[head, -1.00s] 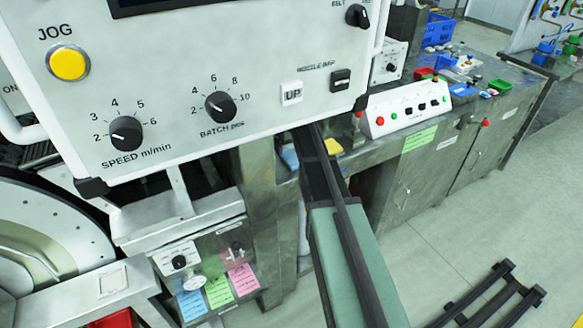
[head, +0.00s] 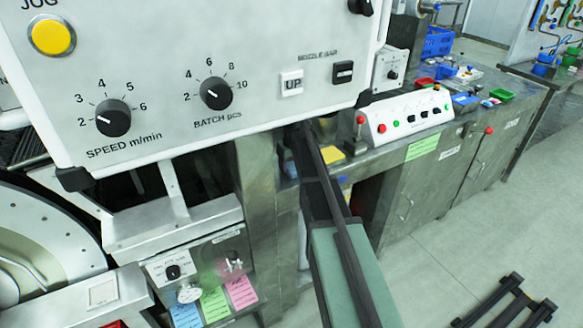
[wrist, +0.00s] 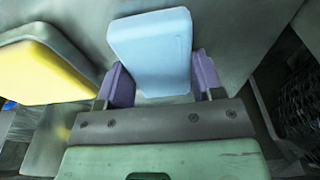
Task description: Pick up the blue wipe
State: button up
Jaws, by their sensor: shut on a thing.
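The blue wipe (wrist: 150,48) is a light-blue, rounded block in the upper middle of the wrist view. My gripper (wrist: 155,82) has a purple finger on each side of it and is shut on it. In the head view, the control panel covers the end of my arm, so the fingers cannot be made out there.
A yellow block (head: 332,154) lies on the metal bench right of my arm; it is at left in the wrist view (wrist: 38,70). The white control panel (head: 200,60) hangs close above. A white switch box (head: 408,115) stands on the bench.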

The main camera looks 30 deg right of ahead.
jog(key=shift+r+p, duration=0.5)
notch_tip(320, 180, up, 3)
jog(key=p, duration=0.3)
jog(key=shift+r, duration=0.1)
jog(key=s+d, duration=0.3)
jog(key=s, duration=0.5)
jog(key=s+d, duration=0.4)
jog(key=s, duration=0.4)
jog(key=shift+s+f, duration=0.3)
jog(key=shift+f, duration=0.05)
jog(key=shift+o, duration=1.3)
jog(key=shift+c, duration=1.1)
notch_tip(320, 180, up, 7)
jog(key=p, duration=0.6)
send_over(326, 154)
jog(key=shift+s+f, duration=0.15)
jog(key=shift+s, duration=0.05)
jog(key=shift+w+d+f, duration=0.1)
jog(key=shift+w+d, duration=0.05)
jog(key=shift+w, duration=0.05)
jog(key=shift+s+f, duration=0.1)
jog(key=shift+f, duration=0.1)
notch_tip(326, 154, down, 6)
jog(key=b, duration=0.6)
jog(key=shift+r, duration=0.15)
jog(key=shift+f+b, duration=0.45)
jog(key=shift+b, duration=0.05)
